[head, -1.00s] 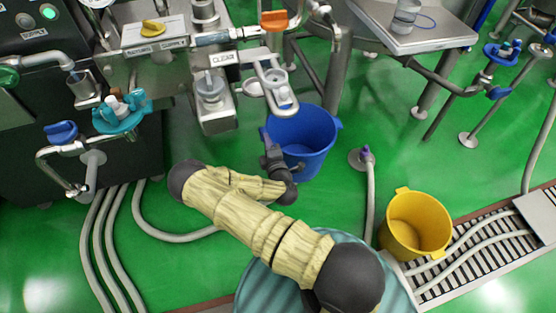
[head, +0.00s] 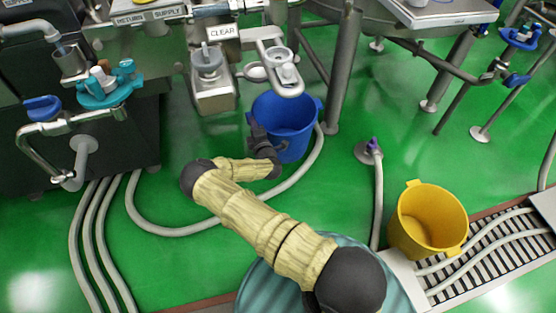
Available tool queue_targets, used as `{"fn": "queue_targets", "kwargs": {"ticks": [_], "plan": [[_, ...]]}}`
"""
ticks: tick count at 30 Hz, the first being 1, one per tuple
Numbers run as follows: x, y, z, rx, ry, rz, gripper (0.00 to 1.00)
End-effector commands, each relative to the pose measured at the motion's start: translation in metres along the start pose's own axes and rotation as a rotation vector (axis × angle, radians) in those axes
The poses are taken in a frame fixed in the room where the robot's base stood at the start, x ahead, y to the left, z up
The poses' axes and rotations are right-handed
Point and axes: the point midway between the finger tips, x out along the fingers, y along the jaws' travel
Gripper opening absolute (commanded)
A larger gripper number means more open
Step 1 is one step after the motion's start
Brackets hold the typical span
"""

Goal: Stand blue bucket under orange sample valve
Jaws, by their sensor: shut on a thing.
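The blue bucket (head: 292,125) is upright below the steel bracket and ring holder (head: 283,72) beside the CLEAR label. My gripper (head: 263,140) is shut on the bucket's near left side, and my wrist hides part of that wall. I cannot tell whether the bucket's base touches the floor or hangs just above it. The orange sample valve is not clearly seen now; it lies at or beyond the top edge of the head view.
A grey hose (head: 305,168) curves on the green floor close around the bucket. A steel leg (head: 340,75) stands to its right. A purple-capped floor fitting (head: 371,150) and a yellow bucket (head: 428,222) are further right.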

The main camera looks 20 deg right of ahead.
Motion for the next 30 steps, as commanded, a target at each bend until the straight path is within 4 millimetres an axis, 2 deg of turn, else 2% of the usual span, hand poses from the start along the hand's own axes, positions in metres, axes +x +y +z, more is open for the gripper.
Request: {"fn": "queue_targets", "kwargs": {"ticks": [1, 6, 19, 23, 30], "plan": [[0.009, -0.01, -0.004, -0.008, 0.008, 0.005, 0.0], [0.022, -0.016, -0.011, -0.018, 0.019, 0.002, 0.0], [0.02, -0.011, -0.005, -0.018, 0.01, 0.0, 0.0], [0.009, 0.001, -0.002, -0.016, 0.003, 0.0, 0.0], [-0.037, 0.042, 0.013, -0.01, -0.025, 0.002, 0.0]]}}
